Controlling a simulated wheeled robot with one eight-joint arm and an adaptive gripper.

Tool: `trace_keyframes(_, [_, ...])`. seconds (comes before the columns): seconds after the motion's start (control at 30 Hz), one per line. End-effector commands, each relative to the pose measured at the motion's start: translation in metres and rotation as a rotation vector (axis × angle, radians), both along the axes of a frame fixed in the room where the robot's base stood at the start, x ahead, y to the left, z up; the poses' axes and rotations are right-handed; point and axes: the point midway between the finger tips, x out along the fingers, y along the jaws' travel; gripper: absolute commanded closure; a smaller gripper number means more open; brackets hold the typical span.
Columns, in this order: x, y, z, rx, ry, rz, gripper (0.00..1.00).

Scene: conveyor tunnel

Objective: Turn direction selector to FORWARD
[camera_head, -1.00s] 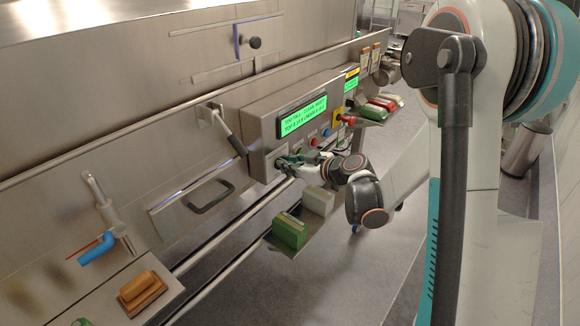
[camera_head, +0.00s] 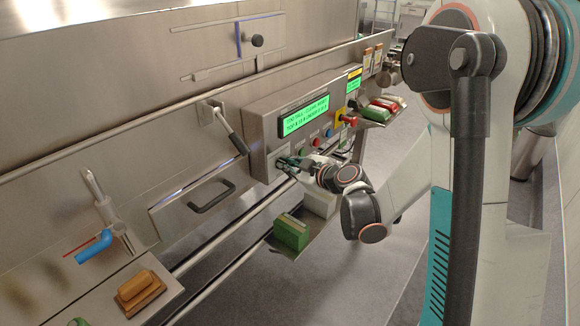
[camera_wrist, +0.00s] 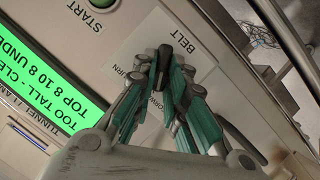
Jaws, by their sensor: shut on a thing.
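The direction selector (camera_wrist: 162,70) is a small black knob on a pale plate (camera_wrist: 203,75) marked BELT in the wrist view. Lettering ending in TURN is beside the knob, and partly covered lettering that looks like FORWARD is by the fingers. My gripper (camera_wrist: 165,84) has its teal-padded fingers closed on both sides of the knob. The fingers hide part of it, so I cannot tell exactly which mark it points to. In the head view my gripper (camera_head: 287,162) is at the lower left of the control panel (camera_head: 262,135), and the knob is hardly visible.
A green display (camera_head: 304,115), small buttons and a red emergency knob (camera_head: 349,119) are along the panel. A green START button (camera_wrist: 103,3) is near my gripper. A shelf below holds a green block (camera_head: 291,232) and a white block (camera_head: 320,202).

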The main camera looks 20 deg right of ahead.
Motion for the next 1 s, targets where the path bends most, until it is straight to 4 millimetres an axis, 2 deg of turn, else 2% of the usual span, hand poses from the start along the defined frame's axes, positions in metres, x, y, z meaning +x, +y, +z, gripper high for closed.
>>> trace_keyframes(0.13, [0.001,0.0,0.0,0.0,0.001,0.001,1.0])
trace_keyframes(0.17, [0.001,0.0,0.0,0.0,0.001,0.001,0.81])
trace_keyframes(0.2, [0.001,0.0,0.0,0.0,0.001,0.001,0.72])
trace_keyframes(0.23, [0.001,0.0,0.0,0.0,0.001,0.001,0.68])
trace_keyframes(0.67, [-0.005,-0.003,0.002,0.0,0.001,-0.001,0.68])
trace_keyframes(0.77, [-0.016,-0.008,0.006,0.001,0.001,-0.001,0.68])
trace_keyframes(1.0, [-0.059,-0.027,0.022,0.001,0.001,-0.003,0.68])
